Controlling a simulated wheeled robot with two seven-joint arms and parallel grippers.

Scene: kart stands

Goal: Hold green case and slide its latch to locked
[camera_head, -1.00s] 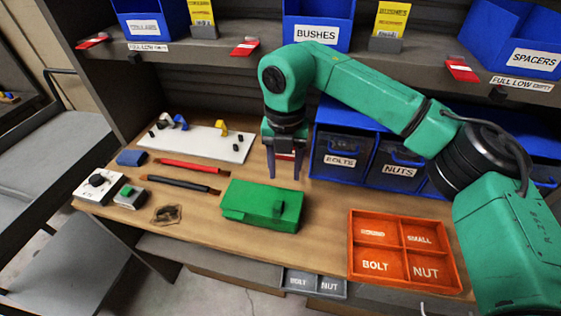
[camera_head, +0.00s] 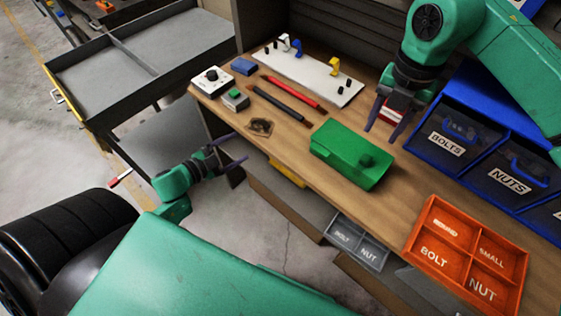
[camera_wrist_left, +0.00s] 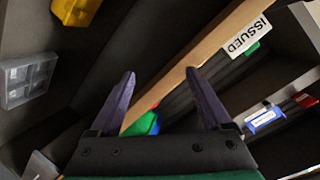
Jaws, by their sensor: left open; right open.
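The green case (camera_head: 350,154) lies on the wooden bench top, with a small raised block, probably the latch (camera_head: 366,160), on its upper face near the right end. My right gripper (camera_head: 384,132) is open and empty, fingers down, just behind the case's right part and apart from it. My left gripper (camera_head: 232,150) is open and empty, in front of the bench edge and to the left of the case. In the left wrist view its fingers (camera_wrist_left: 160,100) are spread, with a bit of green, possibly the case (camera_wrist_left: 143,124), beyond them.
An orange divided tray (camera_head: 466,258) is right of the case. Blue bins (camera_head: 470,140) stand behind. Pens (camera_head: 280,104), a white board (camera_head: 306,74) and small boxes (camera_head: 234,99) lie to the left. A grey tray (camera_head: 357,242) sits below the bench edge.

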